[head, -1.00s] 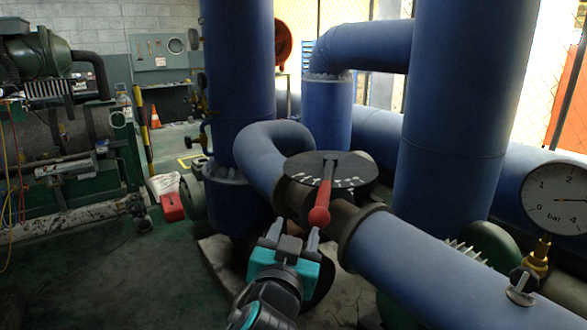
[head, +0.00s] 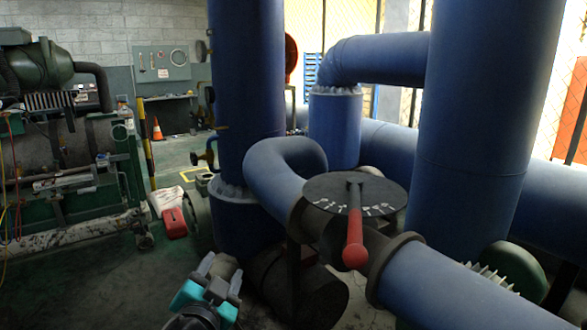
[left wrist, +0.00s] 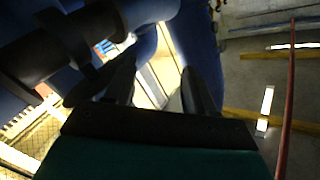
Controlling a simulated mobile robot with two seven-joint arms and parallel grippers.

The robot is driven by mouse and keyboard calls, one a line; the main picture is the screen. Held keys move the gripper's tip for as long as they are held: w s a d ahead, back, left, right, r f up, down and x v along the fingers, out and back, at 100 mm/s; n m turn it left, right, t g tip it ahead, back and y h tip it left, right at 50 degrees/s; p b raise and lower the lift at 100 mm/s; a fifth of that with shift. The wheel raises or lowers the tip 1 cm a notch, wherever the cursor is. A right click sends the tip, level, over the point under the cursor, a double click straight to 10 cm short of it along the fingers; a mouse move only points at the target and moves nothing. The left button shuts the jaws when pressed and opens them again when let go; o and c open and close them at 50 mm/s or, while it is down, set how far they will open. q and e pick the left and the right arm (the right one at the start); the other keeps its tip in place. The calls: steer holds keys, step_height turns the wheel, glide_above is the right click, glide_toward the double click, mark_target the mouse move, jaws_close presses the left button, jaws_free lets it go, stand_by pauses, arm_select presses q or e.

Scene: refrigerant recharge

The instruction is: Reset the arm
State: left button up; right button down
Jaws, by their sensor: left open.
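My left gripper (head: 220,268) is at the lower middle of the head view, with its teal body and two grey fingers pointing up. It is open and empty, to the left of and below the valve's red handle (head: 355,240), and apart from it. The handle is a lever on a dark round dial plate (head: 325,188) with white marks, on the blue pipe; its red end points toward me. In the left wrist view the two dark fingers (left wrist: 158,88) stand apart with nothing between them. My right gripper is not in view.
Blue pipes surround the valve: a tall one (head: 248,80) behind left, a thick one (head: 480,120) at right, and a low one (head: 450,285) at front right. A green machine (head: 70,130) stands at left. A red box (head: 174,222) lies on the floor. Floor at lower left is clear.

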arm_select(q)
steer(key=a+f+m+y, duration=0.1)
steer(key=a+f+m, duration=0.1)
steer(key=a, duration=0.6)
steer(key=s+a+f+n+g+h, duration=0.1)
steer(key=s+a+f+g, duration=0.25)
steer(key=s+f, duration=0.8)
steer(key=s+a+f+n+g+h, duration=0.15)
steer(key=s+f+g, duration=0.25)
steer(key=s+f, duration=0.75)
steer(key=d+r+n+p, duration=0.2)
steer(key=d+r+n, duration=0.1)
steer(key=d, duration=0.5)
steer(key=shift+s+d+n+t, duration=0.35)
steer(key=shift+d+n+t, duration=0.1)
steer(key=shift+n, duration=0.3)
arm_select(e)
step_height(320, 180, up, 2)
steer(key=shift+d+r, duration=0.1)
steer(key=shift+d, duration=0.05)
arm_select(q)
steer(key=shift+a+y, duration=0.1)
steer(key=shift+y, duration=0.15)
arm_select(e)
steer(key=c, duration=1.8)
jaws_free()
